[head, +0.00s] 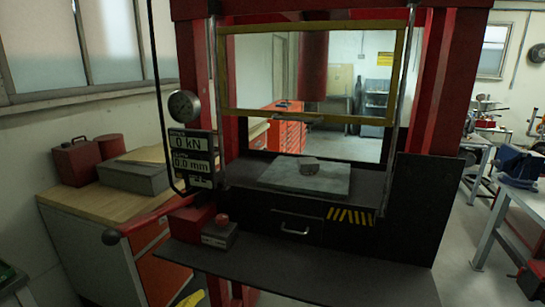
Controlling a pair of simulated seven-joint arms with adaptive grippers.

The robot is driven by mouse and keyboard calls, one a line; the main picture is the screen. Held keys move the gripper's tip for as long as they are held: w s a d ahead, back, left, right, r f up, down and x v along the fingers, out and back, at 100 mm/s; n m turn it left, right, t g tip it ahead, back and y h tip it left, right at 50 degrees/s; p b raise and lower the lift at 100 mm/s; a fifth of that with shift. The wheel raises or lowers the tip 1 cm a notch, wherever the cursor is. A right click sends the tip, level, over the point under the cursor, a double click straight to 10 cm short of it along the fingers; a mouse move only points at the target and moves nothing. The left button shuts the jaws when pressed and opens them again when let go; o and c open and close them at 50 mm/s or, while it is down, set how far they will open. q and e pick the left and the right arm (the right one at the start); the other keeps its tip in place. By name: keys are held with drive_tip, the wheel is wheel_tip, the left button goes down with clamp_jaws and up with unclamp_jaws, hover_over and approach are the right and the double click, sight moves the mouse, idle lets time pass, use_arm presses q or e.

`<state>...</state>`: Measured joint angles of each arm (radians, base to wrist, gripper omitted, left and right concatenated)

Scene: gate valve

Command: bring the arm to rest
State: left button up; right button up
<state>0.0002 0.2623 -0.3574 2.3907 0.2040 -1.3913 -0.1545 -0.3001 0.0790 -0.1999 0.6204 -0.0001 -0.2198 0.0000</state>
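Neither of my grippers shows in the head view. A red press frame (190,62) stands in the middle, with a red ram (313,65) hanging from its top. A yellow-edged guard (300,117) spans the opening. A red lever (150,217) with a dark knob (111,237) reaches out to the left from a red housing (192,222). The display (190,153) reads 0 kN and 0.0 mm.
A bare dark shelf (300,270) juts out in front of the press. At left, a wooden-topped cabinet (85,210) bears a red can (75,160) and a grey case (135,176). A workbench with a blue vise (520,165) stands at right. Open floor (460,240) lies between.

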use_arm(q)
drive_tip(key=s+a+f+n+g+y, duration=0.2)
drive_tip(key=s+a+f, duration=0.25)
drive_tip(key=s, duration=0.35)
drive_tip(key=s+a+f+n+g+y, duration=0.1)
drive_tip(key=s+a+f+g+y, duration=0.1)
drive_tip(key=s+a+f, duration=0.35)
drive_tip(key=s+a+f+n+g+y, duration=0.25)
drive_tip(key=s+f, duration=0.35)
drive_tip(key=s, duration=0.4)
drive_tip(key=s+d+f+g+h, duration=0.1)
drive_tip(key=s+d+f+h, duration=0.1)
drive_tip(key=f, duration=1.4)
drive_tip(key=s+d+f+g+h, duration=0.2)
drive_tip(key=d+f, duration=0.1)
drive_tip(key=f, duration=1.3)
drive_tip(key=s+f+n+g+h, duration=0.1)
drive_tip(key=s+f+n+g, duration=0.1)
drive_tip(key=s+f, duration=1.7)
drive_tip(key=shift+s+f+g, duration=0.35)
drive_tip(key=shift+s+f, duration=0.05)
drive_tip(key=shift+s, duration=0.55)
